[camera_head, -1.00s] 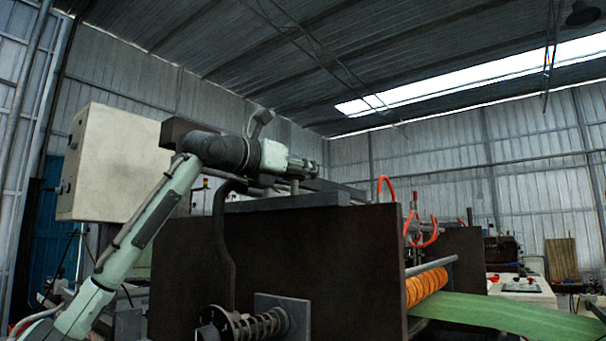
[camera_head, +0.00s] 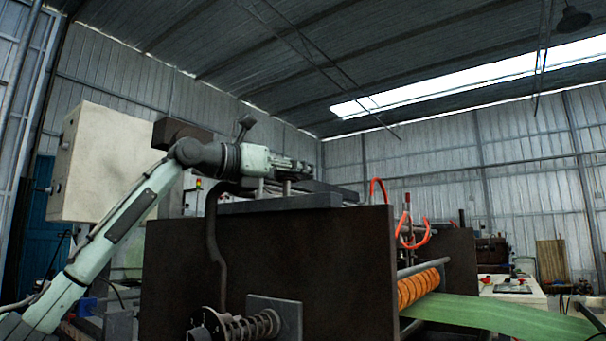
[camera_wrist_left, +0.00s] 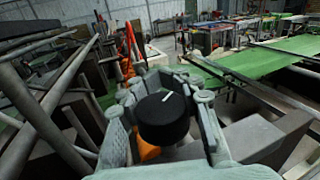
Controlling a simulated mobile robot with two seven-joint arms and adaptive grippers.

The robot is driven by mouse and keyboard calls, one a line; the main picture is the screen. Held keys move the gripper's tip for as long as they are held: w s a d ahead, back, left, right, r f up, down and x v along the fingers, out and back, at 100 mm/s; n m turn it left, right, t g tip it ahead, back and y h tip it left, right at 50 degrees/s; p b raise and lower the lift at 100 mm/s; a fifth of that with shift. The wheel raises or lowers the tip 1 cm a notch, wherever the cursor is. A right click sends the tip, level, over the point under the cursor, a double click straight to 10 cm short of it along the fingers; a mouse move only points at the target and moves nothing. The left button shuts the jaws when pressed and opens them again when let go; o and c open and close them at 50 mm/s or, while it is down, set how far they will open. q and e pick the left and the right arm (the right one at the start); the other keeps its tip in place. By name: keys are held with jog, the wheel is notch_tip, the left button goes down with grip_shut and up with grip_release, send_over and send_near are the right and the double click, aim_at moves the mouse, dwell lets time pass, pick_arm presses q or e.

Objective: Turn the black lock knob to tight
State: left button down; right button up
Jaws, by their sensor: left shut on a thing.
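The black lock knob (camera_wrist_left: 163,118) is a round black cap with a short white mark on its top face, seen in the left wrist view. My left gripper (camera_wrist_left: 160,98) has its pale green fingers on either side of the knob and is shut on it. In the head view, my left gripper (camera_head: 300,166) reaches right over the top of the dark machine (camera_head: 270,260). The knob cannot be made out there. My right gripper is in neither view.
Orange-red hoses (camera_head: 402,232) rise from the machine right of my left gripper. An orange roller (camera_head: 417,288) and a green sack web (camera_head: 500,315) lie at its right end. A pale cabinet (camera_head: 100,160) stands behind my left arm. The space above the machine is open.

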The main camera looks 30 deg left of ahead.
pick_arm(q)
jog(key=c, duration=1.1)
grip_release()
jog(key=shift+o, duration=0.2)
jog(key=v, duration=1.2)
jog(key=shift+o, duration=0.3)
jog(key=shift+w, duration=0.1)
